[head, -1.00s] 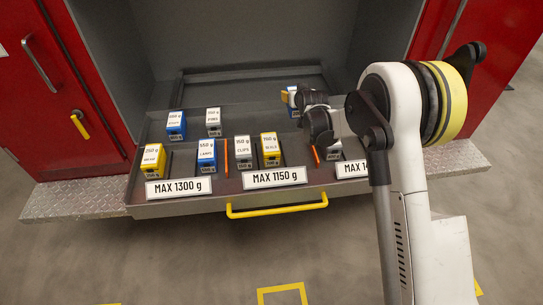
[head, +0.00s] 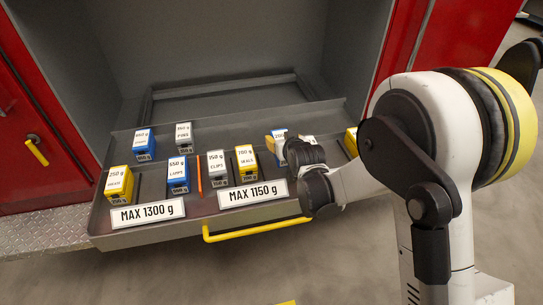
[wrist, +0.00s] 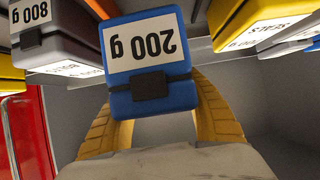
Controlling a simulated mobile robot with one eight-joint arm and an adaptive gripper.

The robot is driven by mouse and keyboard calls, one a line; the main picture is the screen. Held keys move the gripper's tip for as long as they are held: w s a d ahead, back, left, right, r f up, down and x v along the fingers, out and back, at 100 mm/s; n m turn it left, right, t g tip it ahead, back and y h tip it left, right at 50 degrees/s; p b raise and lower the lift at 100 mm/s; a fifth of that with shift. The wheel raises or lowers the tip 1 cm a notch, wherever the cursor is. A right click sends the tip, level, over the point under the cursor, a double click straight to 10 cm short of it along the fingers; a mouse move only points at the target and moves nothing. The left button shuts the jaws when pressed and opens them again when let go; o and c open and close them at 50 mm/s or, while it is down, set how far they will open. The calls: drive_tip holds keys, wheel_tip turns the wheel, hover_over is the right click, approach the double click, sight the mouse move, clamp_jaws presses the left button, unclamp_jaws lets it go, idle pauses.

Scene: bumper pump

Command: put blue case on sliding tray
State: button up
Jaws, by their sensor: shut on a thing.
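The blue case (head: 280,134), labelled 200 g, is between the fingers of my gripper (wrist: 158,105). In the wrist view the blue case (wrist: 150,62) fills the middle, with a yellow finger on each side. My gripper is shut on it. In the head view my wrist covers part of it. The sliding tray (head: 150,228) is pulled out, with a yellow handle (head: 255,229). The held case is over the tray's middle, just behind and right of the yellow SEALS case (head: 246,160). I cannot tell whether it touches the tray floor.
Other cases stand on the tray: yellow (head: 118,182), blue LAMPS (head: 178,175), grey CLIPS (head: 217,167), blue (head: 144,144) and grey PINS (head: 184,136). A yellow case (head: 351,140) is at right. Plates read MAX 1300 g (head: 147,214) and MAX 1150 g (head: 253,193). An orange divider (head: 199,180) separates sections.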

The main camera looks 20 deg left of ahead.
drive_tip(key=a+f, duration=0.2)
drive_tip(key=a, duration=0.1)
drive_tip(key=shift+b, duration=0.35)
drive_tip(key=shift+d+f+b, duration=0.15)
drive_tip(key=shift+f+b, duration=0.85)
drive_tip(key=shift+f, duration=0.85)
drive_tip(key=shift+f, duration=0.2)
drive_tip(key=o, duration=1.3)
drive_tip(key=shift+c, duration=0.2)
